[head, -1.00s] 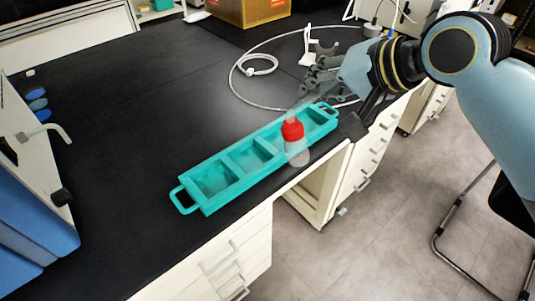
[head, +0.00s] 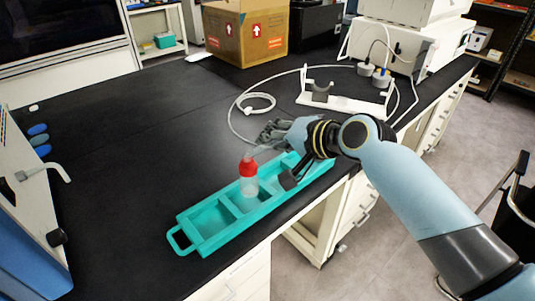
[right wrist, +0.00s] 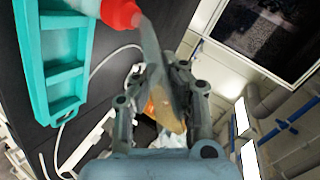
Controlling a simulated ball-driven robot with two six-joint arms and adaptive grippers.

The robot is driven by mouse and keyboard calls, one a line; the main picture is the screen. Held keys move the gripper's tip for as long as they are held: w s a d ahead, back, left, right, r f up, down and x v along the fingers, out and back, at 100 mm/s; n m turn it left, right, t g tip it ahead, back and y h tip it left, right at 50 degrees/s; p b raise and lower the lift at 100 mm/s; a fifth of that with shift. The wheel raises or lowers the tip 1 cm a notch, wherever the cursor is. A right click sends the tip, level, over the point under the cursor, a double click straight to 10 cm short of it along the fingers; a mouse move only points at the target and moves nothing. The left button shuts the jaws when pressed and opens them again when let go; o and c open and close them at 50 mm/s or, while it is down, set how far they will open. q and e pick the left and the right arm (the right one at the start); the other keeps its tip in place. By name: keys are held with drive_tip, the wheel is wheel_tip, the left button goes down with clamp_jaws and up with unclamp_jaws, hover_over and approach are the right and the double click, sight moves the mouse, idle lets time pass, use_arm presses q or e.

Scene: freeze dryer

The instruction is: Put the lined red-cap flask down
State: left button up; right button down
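The lined flask (head: 250,188) has a pale, translucent body and a red cap, with a clear piece sticking out above the cap. In the head view it stands nearly upright at the middle of the teal rack (head: 183,220); I cannot tell whether its base touches the rack floor. My right gripper (head: 264,142) is shut on the clear piece above the cap. In the right wrist view that clear piece runs from the red cap (right wrist: 121,13) between the fingers (right wrist: 165,80), with the teal rack (right wrist: 38,75) beside the flask at left. My left gripper is not in view.
The rack lies near the front edge of the black bench (head: 110,150). A white cable (head: 236,118) loops behind it. A white stand (head: 345,103) and a cardboard box (head: 245,35) are farther back.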

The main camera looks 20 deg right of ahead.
drive_tip(key=f, duration=0.4)
drive_tip(key=shift+w+a+f, duration=0.1)
drive_tip(key=shift+w+f, duration=0.15)
drive_tip(key=shift+w, duration=0.15)
drive_tip(key=c, duration=1.5)
unclamp_jaws()
